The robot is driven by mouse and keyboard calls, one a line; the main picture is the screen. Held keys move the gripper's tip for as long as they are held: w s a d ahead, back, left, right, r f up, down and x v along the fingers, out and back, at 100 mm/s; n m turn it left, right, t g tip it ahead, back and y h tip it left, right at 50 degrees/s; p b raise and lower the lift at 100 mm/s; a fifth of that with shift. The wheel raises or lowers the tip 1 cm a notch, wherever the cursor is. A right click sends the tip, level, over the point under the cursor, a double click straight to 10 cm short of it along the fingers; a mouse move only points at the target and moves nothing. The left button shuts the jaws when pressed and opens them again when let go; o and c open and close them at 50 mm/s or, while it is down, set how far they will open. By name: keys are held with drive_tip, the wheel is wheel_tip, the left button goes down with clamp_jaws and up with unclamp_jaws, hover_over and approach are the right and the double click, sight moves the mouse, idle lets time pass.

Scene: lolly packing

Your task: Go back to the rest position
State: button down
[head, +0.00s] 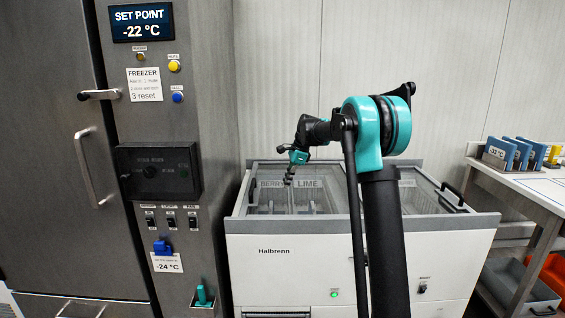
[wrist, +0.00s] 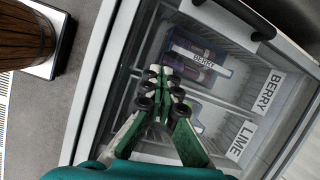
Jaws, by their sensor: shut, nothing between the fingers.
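My gripper (head: 289,178) is above the left part of the white chest freezer (head: 275,262), near the BERRY and LIME labels. In the wrist view its green fingers (wrist: 160,92) point down over the freezer's glass top, with the tips together and nothing between them. My arm is raised and bent, reaching left over the freezer in the head view. Another compartment carries the LIME label (wrist: 240,141).
A tall steel freezer cabinet (head: 60,150) with a control panel stands at the left. A table (head: 535,185) with blue packs (head: 520,152) is at the right, with bins below it. A wooden barrel-like thing (wrist: 25,38) stands on a white base in the wrist view.

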drive_tip(key=s+d+f+n+t+h, duration=0.1)
drive_tip(key=s+d+f+n, duration=0.4)
drive_tip(key=s, duration=0.9)
drive_tip(key=s+d+f+n+t+h, duration=0.1)
drive_tip(key=s+d+f+n, duration=0.4)
drive_tip(key=s, duration=0.9)
drive_tip(key=s+d+f+n+t+h, duration=0.1)
drive_tip(key=s+d+f+n, duration=0.4)
drive_tip(key=s, duration=0.9)
drive_tip(key=shift+s+d+f+n+t+h, duration=0.25)
drive_tip(key=shift+d+f+h, duration=0.35)
drive_tip(key=shift+d, duration=0.6)
